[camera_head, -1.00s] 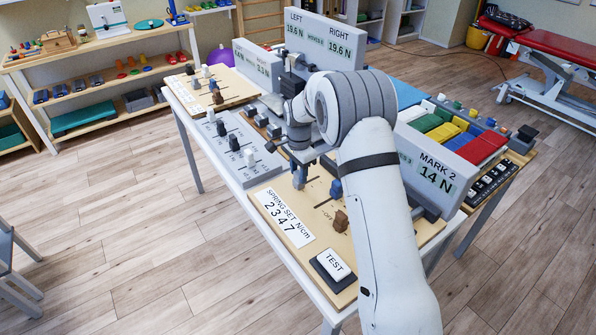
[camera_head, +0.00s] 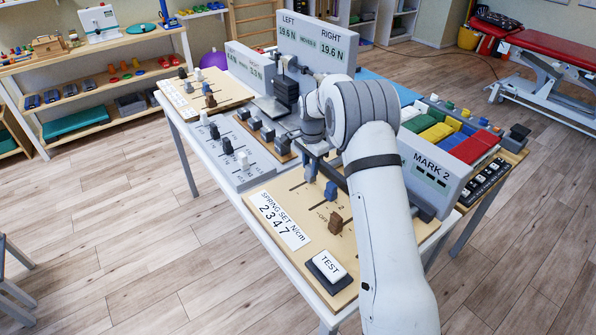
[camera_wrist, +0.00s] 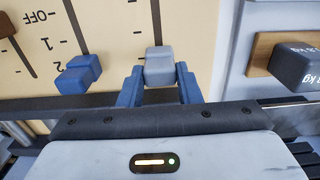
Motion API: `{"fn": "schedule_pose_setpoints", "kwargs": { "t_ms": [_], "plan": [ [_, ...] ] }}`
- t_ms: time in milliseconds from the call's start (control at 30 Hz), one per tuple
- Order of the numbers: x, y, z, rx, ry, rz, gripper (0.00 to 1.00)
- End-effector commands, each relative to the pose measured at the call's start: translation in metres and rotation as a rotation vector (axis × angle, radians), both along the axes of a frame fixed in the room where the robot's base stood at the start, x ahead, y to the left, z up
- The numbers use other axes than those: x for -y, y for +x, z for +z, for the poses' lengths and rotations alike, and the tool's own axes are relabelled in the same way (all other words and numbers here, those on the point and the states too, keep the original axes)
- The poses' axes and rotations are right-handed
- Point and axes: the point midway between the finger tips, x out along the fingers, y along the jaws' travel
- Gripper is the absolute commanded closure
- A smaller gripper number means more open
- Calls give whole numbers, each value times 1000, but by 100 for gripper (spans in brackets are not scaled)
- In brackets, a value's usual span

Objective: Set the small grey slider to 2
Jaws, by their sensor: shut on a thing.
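The small grey slider (camera_wrist: 159,68) stands in a slot on the cream spring-set panel (camera_head: 275,203). My gripper (camera_wrist: 160,84) is shut on it, with one blue finger on each side. It also shows in the head view (camera_head: 311,170), where the fingers hide most of the slider. In the wrist view, marks and a 1 show left of the slot, and the slider sits lower than these. I cannot read which mark it lines up with. A blue slider (camera_wrist: 78,75) stands to the left in its own slot.
A brown slider (camera_head: 335,222) and a TEST button (camera_head: 329,266) are on the same panel. A grey panel with more sliders (camera_head: 244,161) lies to the left.

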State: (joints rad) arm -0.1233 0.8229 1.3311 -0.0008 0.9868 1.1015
Motion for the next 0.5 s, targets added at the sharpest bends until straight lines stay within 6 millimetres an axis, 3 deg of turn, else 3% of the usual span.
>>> {"fn": "schedule_pose_setpoints", "kwargs": {
  "t_ms": [333,367,500],
  "plan": [
    [8,5,1,3,-1,0,100],
    [8,5,1,4,-2,0,68],
    [7,4,1,2,-1,0,57]
  ]
}}
